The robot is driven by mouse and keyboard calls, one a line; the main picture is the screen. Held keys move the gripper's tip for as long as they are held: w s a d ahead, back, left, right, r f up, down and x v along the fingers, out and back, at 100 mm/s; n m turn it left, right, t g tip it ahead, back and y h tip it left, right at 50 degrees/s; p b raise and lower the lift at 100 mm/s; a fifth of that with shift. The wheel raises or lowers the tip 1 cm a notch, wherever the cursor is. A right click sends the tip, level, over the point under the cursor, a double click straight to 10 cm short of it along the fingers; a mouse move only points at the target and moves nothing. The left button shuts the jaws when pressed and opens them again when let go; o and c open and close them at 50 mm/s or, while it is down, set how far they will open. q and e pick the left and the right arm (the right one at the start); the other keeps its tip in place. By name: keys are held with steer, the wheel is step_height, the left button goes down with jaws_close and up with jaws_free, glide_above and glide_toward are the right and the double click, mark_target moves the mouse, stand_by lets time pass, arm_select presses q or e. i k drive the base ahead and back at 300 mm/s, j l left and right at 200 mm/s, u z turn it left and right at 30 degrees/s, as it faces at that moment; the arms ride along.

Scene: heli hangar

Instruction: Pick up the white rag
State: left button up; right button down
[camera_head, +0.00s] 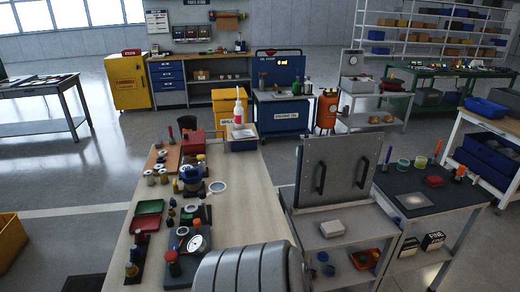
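Two pale things could be the white rag, and I cannot tell which. One is a small white folded-looking piece (332,228) on the upper shelf of the grey metal cart, below its upright panel. The other is a flat, pale grey-white square (414,201) on the dark top of the cart at the right. Neither of my grippers is in view, and nothing is seen touching either piece.
A wooden workbench (240,210) crowded with tools and small jars lies at centre left. The grey cart's upright panel (330,165) has two black handles. A large ribbed grey metal body (245,270) fills the bottom centre. Open floor (60,190) lies at the left.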

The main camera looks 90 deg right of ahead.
mark_target(330, 229)
steer(key=z, duration=3.4)
steer(key=u, duration=0.65)
steer(key=i+l+u, duration=0.1)
steer(key=l+u, duration=1.2)
steer(key=k+l+u, duration=0.15)
steer(key=l+u, duration=0.3)
steer(key=l, duration=0.1)
